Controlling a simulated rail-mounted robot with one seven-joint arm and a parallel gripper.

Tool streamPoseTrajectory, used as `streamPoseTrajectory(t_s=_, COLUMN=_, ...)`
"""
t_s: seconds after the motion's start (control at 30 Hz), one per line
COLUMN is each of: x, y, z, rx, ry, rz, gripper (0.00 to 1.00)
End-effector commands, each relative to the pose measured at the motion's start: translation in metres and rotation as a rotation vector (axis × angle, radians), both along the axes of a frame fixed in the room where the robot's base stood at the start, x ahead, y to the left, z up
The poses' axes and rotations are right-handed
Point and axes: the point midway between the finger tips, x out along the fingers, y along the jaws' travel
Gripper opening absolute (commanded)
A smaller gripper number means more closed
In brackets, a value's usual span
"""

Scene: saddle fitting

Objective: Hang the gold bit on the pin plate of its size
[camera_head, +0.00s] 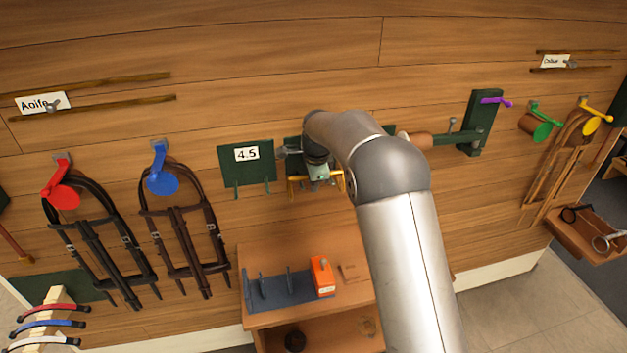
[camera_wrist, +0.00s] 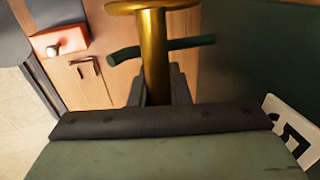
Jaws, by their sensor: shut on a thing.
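My gripper (camera_head: 318,172) is shut on the gold bit (camera_head: 299,185) in front of the wall. In the wrist view my gripper (camera_wrist: 158,88) clasps the gold bar (camera_wrist: 154,50), whose flared end is at the top edge. A dark green pin (camera_wrist: 190,43) shows close to the bar; I cannot tell whether they touch. The pin plate marked 4.5 (camera_head: 230,165) is just left of my gripper, with two empty hooks. Another green plate (camera_head: 293,146) is behind my gripper and mostly hidden. In the wrist view a green plate (camera_wrist: 270,60) carries a partly cut-off white label (camera_wrist: 290,125).
Below is a wooden shelf (camera_head: 262,318) with a grey rack (camera_head: 275,292) and an orange block (camera_head: 322,277). Bridles hang at left under red (camera_head: 62,195) and blue (camera_head: 161,181) holders. A green bracket (camera_head: 480,125) projects at right. My arm hides part of the wall.

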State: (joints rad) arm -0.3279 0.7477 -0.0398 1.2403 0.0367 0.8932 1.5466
Motion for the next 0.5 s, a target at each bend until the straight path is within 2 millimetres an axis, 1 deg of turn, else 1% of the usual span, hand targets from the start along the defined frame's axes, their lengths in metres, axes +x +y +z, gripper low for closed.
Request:
streamPoseTrajectory(t_s=0.37, x=0.0003, y=0.0001, z=-0.0012, rx=0.001, ry=-0.002, rz=0.000, gripper=0.00)
streamPoseTrajectory(t_s=0.4, x=0.0003, y=0.0001, z=-0.0011, rx=0.001, ry=-0.002, rz=0.000, gripper=0.22)
streamPoseTrajectory(t_s=0.47, x=0.0003, y=0.0001, z=-0.0011, rx=0.001, ry=-0.002, rz=0.000, gripper=0.38)
streamPoseTrajectory(t_s=0.5, x=0.0003, y=0.0001, z=-0.0012, rx=0.001, ry=-0.002, rz=0.000, gripper=0.42)
